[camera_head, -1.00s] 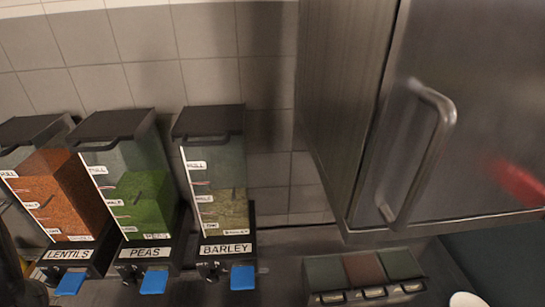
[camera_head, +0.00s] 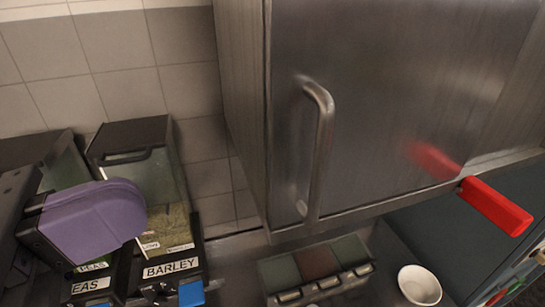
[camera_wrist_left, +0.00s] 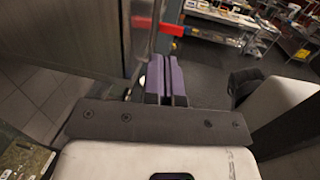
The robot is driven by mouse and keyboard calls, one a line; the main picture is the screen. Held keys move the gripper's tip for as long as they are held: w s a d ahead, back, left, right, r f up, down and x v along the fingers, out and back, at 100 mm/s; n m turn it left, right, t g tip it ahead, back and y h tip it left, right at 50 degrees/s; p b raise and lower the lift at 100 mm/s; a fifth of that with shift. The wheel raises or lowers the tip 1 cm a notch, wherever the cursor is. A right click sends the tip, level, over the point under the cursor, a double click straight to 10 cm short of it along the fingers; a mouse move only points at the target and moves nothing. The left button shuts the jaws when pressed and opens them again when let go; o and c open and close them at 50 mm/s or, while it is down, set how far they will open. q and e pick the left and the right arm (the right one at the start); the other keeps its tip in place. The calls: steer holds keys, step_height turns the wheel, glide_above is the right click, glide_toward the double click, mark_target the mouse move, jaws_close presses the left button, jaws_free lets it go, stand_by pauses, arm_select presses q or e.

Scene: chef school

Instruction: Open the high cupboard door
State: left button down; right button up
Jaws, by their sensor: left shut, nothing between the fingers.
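The high cupboard's brushed-steel door (camera_head: 400,90) fills the upper right of the head view and looks closed. Its upright bar handle (camera_head: 322,150) is on the door's left side. My left gripper (camera_head: 122,208), with purple fingers, is left of and apart from the handle, in front of the dispensers. In the left wrist view the purple fingers (camera_wrist_left: 166,75) are together with nothing held. The steel cupboard side (camera_wrist_left: 75,35) is left of them there. My right gripper is in neither view.
A barley dispenser (camera_head: 168,235) and others stand at left, partly hidden by my left gripper. A red bar (camera_head: 495,206) juts out below the door's right part. A three-part condiment box (camera_head: 316,262) and a white bowl (camera_head: 419,285) stand below the cupboard.

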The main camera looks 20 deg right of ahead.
mark_target(315, 158)
arm_select(q)
steer(key=shift+n+y, duration=0.3)
steer(key=shift+y, duration=0.1)
steer(key=d+p, duration=0.2)
steer(key=d, duration=0.2)
steer(key=w+d+p, duration=0.1)
steer(key=d+p, duration=0.1)
steer(key=d, duration=0.2)
steer(key=d+f+p, duration=0.1)
steer(key=d+p, duration=0.1)
steer(key=d, duration=0.2)
steer(key=shift+w+d, duration=0.15)
steer(key=shift+d, duration=0.25)
steer(key=shift+d+p, duration=0.35)
steer(key=shift+d, duration=0.1)
steer(key=shift+d+f, duration=0.1)
steer(key=shift+d, duration=0.05)
